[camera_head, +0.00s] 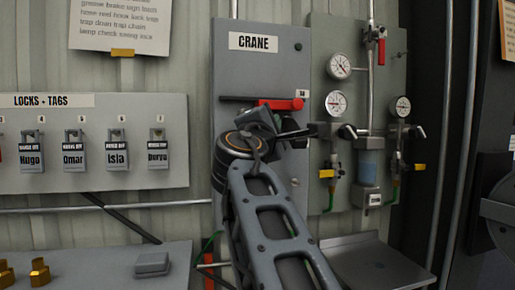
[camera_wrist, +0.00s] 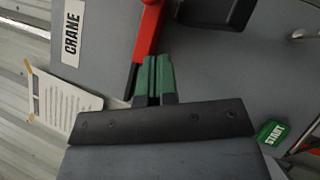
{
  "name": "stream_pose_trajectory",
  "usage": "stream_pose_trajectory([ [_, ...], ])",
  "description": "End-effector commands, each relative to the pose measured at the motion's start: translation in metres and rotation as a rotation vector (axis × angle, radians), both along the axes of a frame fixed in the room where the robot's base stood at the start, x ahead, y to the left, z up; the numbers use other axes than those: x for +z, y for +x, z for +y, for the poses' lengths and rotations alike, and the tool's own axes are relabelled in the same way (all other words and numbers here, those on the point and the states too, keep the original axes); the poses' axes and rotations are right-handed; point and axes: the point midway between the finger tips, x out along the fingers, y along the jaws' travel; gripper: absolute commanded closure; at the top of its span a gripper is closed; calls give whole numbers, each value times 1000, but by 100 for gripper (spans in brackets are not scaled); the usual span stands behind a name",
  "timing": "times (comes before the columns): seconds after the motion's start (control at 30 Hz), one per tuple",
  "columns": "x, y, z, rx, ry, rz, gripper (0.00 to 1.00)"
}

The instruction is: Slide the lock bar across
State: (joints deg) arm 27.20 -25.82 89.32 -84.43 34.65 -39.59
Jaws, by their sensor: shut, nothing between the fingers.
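The grey CRANE panel (camera_head: 228,70) carries a red handle (camera_head: 280,104) lying level, with a dark bar (camera_head: 238,98) to its left. I cannot tell for sure which piece is the lock bar. The red handle also shows in the wrist view (camera_wrist: 148,40), running down to the left of my fingertips. My gripper (camera_wrist: 155,72) has green fingers that are shut together and empty. The fingertips are close to the red handle; whether they touch it is unclear. In the head view my wrist is just below the handle and hides part of the panel.
A black block (camera_wrist: 228,8) stands right of the handle in the wrist view. A green START button (camera_wrist: 271,132) is at lower right. A gauge board (camera_head: 320,60) with valves is right of the panel. A padlock board (camera_head: 100,170) hangs left.

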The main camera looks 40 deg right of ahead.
Motion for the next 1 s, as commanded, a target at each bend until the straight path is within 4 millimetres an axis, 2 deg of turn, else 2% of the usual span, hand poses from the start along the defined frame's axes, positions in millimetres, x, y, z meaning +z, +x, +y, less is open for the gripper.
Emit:
stream_pose_trajectory([
  [0.03,-7,-5,12,6,-2,-3,100],
  [0.1,-11,-12,23,6,-1,-4,100],
  [0.4,-20,-26,54,2,-1,-1,100],
  [0.6,-22,-30,61,0,0,0,100],
  [1.0,-22,-31,63,-2,0,0,100],
])
